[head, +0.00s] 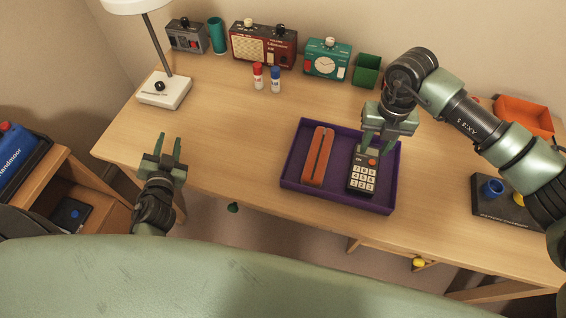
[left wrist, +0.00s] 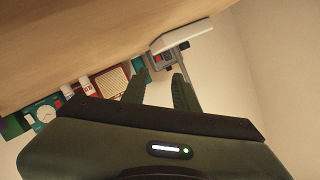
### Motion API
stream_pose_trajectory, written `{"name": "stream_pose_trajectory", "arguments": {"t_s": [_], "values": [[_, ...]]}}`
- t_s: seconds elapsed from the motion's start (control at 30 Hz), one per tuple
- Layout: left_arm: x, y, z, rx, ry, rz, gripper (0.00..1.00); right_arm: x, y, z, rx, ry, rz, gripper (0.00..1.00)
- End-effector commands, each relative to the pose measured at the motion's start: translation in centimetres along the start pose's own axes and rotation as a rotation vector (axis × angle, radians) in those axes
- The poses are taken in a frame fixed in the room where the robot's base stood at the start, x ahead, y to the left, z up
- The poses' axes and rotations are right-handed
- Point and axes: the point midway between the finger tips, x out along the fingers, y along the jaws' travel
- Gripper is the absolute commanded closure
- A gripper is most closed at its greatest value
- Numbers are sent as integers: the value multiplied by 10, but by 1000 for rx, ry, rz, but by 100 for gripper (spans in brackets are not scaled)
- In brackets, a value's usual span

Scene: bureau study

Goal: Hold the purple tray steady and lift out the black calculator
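The purple tray (head: 334,199) lies on the desk near its front edge. The black calculator (head: 362,181) is in the right part of the tray, with light keys and a red-orange button at its top. An orange-red long object (head: 318,156) lies beside it in the tray's left part. My right gripper (head: 373,150) is at the calculator's far end, pointing down; its fingertips are partly hidden, so I cannot tell whether it touches or grips. My left gripper (head: 167,150) is open and empty at the desk's front left edge, away from the tray. It also shows open in the left wrist view (left wrist: 160,85).
A lamp (head: 165,92) stands at the back left. A red radio (head: 263,47), a teal clock (head: 327,61), a green bin (head: 366,71) and two small bottles (head: 275,78) stand along the back. A dark block (head: 499,205) is at the right. The desk left of the tray is clear.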

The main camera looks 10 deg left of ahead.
Motion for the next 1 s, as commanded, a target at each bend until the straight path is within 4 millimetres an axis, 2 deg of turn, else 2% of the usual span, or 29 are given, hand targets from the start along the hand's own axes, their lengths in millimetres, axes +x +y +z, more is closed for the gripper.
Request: {"name": "stream_pose_trajectory", "arguments": {"t_s": [0.03,0.17,0.2,0.4,0.5,0.6,0.73,0.87,1.0], "values": [[-6,24,-22,-50,20,29,71,0,0,0,0,0,0,64],[-25,82,-70,-179,46,111,71,0,0,0,0,0,0,64],[-31,102,-82,-218,45,143,71,0,0,0,0,0,0,64],[-67,194,-119,-369,3,312,71,0,0,0,0,0,0,64],[-83,226,-131,-413,-17,377,71,0,0,0,0,0,0,64],[-94,246,-139,-438,-31,420,71,0,0,0,0,0,0,64],[-99,260,-144,-453,-39,446,71,0,0,0,0,0,0,64],[-89,267,-146,-455,-40,450,71,0,0,0,0,0,0,64],[-68,276,-147,-453,-39,449,71,0,0,0,0,0,0,64]]}}
